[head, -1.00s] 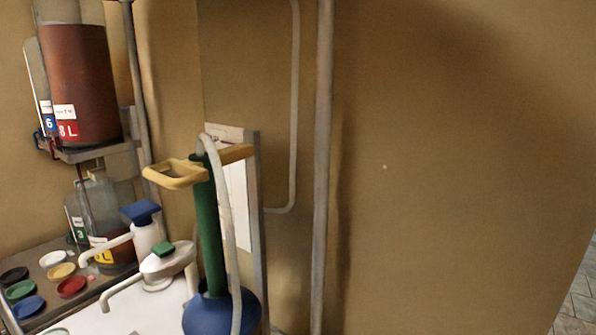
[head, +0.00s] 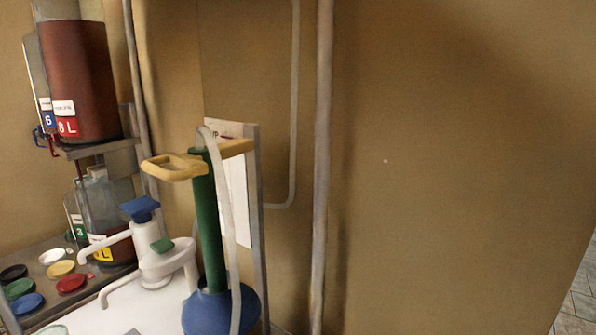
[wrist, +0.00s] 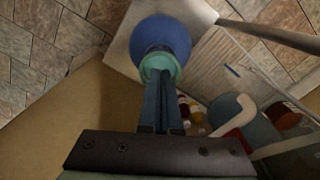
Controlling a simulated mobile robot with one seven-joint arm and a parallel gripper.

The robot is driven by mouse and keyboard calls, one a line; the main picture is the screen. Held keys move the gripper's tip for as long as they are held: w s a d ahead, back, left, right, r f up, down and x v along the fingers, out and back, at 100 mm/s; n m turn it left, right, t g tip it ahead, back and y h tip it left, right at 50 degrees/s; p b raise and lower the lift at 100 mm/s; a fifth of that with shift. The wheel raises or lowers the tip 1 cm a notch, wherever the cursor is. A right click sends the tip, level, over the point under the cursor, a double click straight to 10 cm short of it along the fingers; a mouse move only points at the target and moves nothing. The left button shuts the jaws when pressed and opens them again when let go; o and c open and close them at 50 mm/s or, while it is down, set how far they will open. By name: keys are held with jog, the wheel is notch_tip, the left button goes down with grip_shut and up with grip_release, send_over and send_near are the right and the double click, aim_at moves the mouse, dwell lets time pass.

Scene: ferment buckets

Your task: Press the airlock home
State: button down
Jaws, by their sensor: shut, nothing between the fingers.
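I cannot make out an airlock for certain in either view. In the wrist view my gripper (wrist: 160,85) is shut, its blue-grey fingers together with nothing held. Straight beyond the fingertips are a teal ring (wrist: 159,63) and a round blue body (wrist: 162,36), over a pale flat surface. I cannot tell whether the fingertips touch the ring. My gripper is out of the head view.
In the head view, a green tube (head: 207,220) with a yellow handle rises from a blue base (head: 213,312). White pump dispensers (head: 147,240), coloured lids (head: 70,283) and a red-brown bucket (head: 82,85) on a shelf stand left. Bare wall fills the right.

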jog(key=shift+f+b, duration=0.95)
jog(key=shift+f, duration=0.65)
dwell(1.0)
jog(key=shift+r+p, duration=0.35)
jog(key=shift+p, duration=0.15)
dwell(0.4)
notch_tip(320, 180, up, 9)
jog(key=p, duration=0.9)
jog(key=shift+r+p, duration=0.2)
jog(key=shift+p, duration=0.15)
dwell(0.3)
